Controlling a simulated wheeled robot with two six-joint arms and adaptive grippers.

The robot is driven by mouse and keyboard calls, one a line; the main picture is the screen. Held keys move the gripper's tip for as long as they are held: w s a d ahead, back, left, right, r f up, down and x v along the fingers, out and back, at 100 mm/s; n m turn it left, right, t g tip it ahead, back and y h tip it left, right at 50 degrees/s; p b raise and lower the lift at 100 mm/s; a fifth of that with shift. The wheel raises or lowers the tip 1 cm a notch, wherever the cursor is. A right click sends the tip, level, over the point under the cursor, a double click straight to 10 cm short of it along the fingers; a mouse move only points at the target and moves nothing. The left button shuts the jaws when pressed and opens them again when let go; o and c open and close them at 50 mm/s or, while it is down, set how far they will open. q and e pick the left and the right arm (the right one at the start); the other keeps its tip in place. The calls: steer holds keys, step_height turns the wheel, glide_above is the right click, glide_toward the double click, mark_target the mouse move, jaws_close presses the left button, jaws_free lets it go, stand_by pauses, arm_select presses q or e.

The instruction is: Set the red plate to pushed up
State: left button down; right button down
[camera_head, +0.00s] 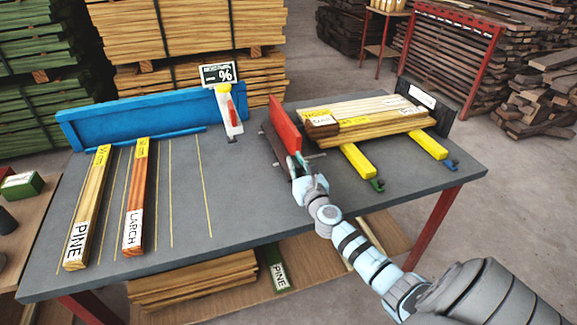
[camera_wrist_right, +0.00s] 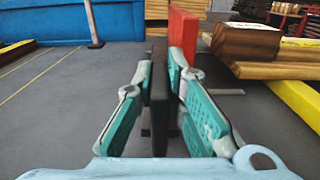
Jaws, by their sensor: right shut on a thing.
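The red plate (camera_head: 285,125) stands on edge on the grey table, right of the middle. In the right wrist view the red plate (camera_wrist_right: 183,32) is beyond my fingers, partly hidden by the right finger. A dark upright bar (camera_head: 275,150) stands along its left side. My right gripper (camera_head: 299,164) is at the near end of this pair. In the wrist view my right gripper (camera_wrist_right: 163,75) has one finger on each side of the dark bar (camera_wrist_right: 159,105) and is shut on it. The exact contact is partly hidden. My left gripper is not in view.
Right of the red plate, boards (camera_head: 365,117) lie across yellow bars (camera_head: 358,160). At left, a pine board (camera_head: 90,205) and a larch board (camera_head: 136,195) lie before a blue fence (camera_head: 140,118). A white and red holder (camera_head: 229,110) stands behind. The table's middle is clear.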

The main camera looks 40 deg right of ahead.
steer(key=s+d+b, duration=0.1)
steer(key=d, duration=0.1)
steer(key=s+d+b, duration=0.1)
steer(key=d, duration=0.2)
steer(key=s+d, duration=0.1)
steer(key=d, duration=0.2)
steer(key=shift+f+b, duration=0.15)
steer(key=shift+b, duration=0.25)
steer(key=c, duration=1.6)
jaws_free()
steer(key=shift+c, duration=0.2)
steer(key=shift+s, duration=0.1)
steer(key=v, duration=1.1)
steer(key=shift+s+a, duration=0.2)
steer(key=shift+s, duration=0.15)
